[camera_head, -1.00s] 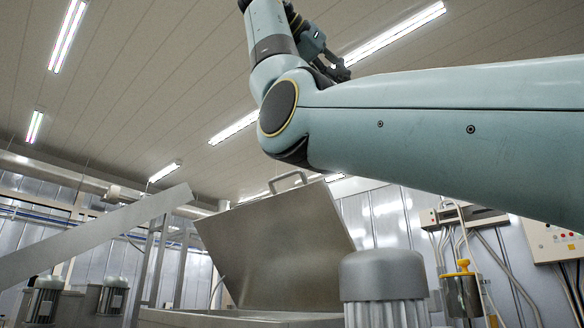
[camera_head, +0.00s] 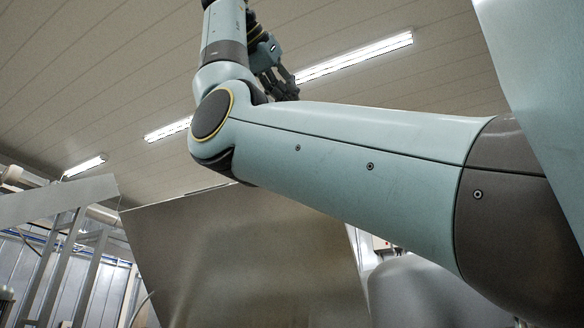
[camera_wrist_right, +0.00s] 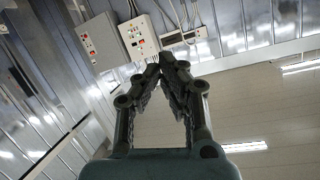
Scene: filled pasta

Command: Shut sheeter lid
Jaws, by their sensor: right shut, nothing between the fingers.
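The sheeter lid (camera_head: 240,262) is a large flat steel panel standing raised and tilted in the lower middle of the head view. My right arm crosses in front of its upper edge, and its handle is not visible now. The sheeter body under the lid is out of frame. My right gripper (camera_head: 287,84) is held high, above the lid in the picture, against the ceiling. In the right wrist view the right gripper (camera_wrist_right: 162,62) has its fingertips together with nothing between them. My left gripper is in neither view.
A slanted metal chute (camera_head: 52,203) and its frame stand left of the lid. A grey rounded housing (camera_head: 420,292) is at the lower right, partly behind my arm. The right wrist view shows wall control boxes (camera_wrist_right: 138,37) beyond the fingers. Space around the gripper looks clear.

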